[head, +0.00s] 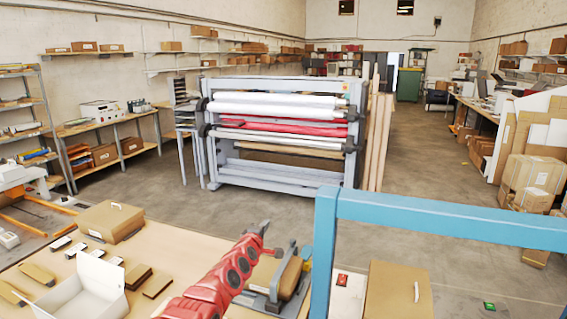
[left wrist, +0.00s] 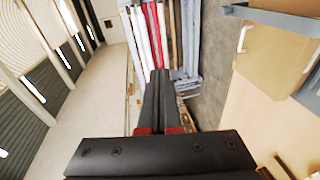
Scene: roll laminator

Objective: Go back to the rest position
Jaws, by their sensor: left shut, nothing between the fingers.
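My left arm reaches in from the bottom of the head view, red and jointed. My left gripper (head: 274,252) is at its far end, small, above the workbench, near a grey device with a tan part (head: 288,279). In the left wrist view the dark fingers of my left gripper (left wrist: 160,76) lie together, with nothing between them. I cannot tell whether the gripper touches the device. My right gripper is not in view.
The workbench (head: 190,250) holds a brown box (head: 110,221), an open white box (head: 82,290) and several small flat pieces. A blue frame (head: 440,216) crosses the right foreground. A rack of rolls (head: 280,130) stands beyond the bench, with open floor (head: 440,180) to its right.

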